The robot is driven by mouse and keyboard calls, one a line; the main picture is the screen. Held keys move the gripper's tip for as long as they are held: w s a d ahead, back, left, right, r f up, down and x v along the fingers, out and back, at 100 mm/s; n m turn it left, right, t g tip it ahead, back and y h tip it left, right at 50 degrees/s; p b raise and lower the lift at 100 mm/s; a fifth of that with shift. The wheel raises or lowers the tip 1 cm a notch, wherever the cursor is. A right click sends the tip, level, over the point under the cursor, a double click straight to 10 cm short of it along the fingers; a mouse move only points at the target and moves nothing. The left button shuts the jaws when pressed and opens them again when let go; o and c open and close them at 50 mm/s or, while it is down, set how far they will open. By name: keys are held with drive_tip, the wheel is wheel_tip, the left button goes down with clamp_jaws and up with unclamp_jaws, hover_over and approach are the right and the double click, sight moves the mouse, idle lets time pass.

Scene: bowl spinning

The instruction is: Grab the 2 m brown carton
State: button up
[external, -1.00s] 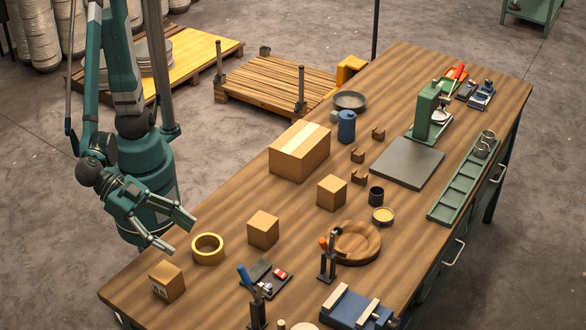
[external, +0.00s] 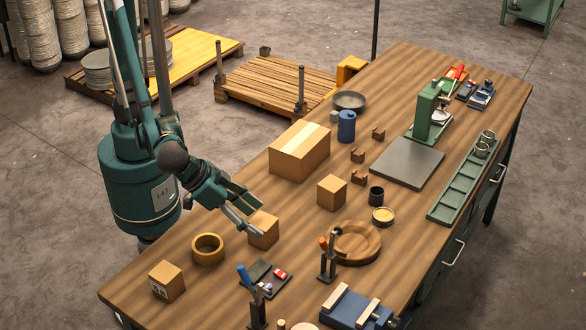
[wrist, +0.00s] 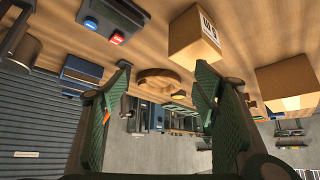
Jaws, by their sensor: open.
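Several brown cartons stand on the workbench, and I cannot tell from a marking which is the 2 m one. Small plain cartons sit near the middle (external: 331,195) and nearer my arm (external: 266,236). A third small carton with a printed label (external: 166,282) stands at the front left, and a large taped carton (external: 300,152) farther back. My gripper (external: 256,217) is open and empty, its fingers overlapping the nearer small carton in the external view; contact is unclear. The wrist view shows a marked carton (wrist: 193,42) beyond the right finger and another carton (wrist: 288,80) at right.
A yellow tape ring (external: 208,249) lies left of the nearer carton. A dark tray with small items (external: 265,275), a clamp stand (external: 328,262) and a round wooden bowl (external: 355,243) stand to the right. A blue canister (external: 346,126) is behind.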

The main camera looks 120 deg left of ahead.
drive_tip(key=w+a+n+g+h+p, duration=0.1)
drive_tip(key=w+a+n+g+p, duration=0.15)
drive_tip(key=a, duration=0.65)
drive_tip(key=w+a+n+g+h+p, duration=0.1)
drive_tip(key=w+a+n+g+p, duration=0.15)
drive_tip(key=a, duration=0.65)
drive_tip(key=n+g+h+p, duration=0.1)
drive_tip(key=n+h+p, duration=0.2)
drive_tip(key=p, duration=0.1)
hover_over(331, 182)
drive_tip(key=shift+a+f, duration=0.1)
drive_tip(key=shift+f, duration=0.6)
drive_tip(key=shift+f, duration=1.3)
drive_tip(key=shift+f, duration=0.1)
drive_tip(key=shift+w+f+p, duration=0.1)
drive_tip(key=shift+f+p, duration=0.25)
drive_tip(key=shift+f, duration=2.15)
drive_tip(key=shift+c, duration=0.6)
drive_tip(key=c, duration=0.9)
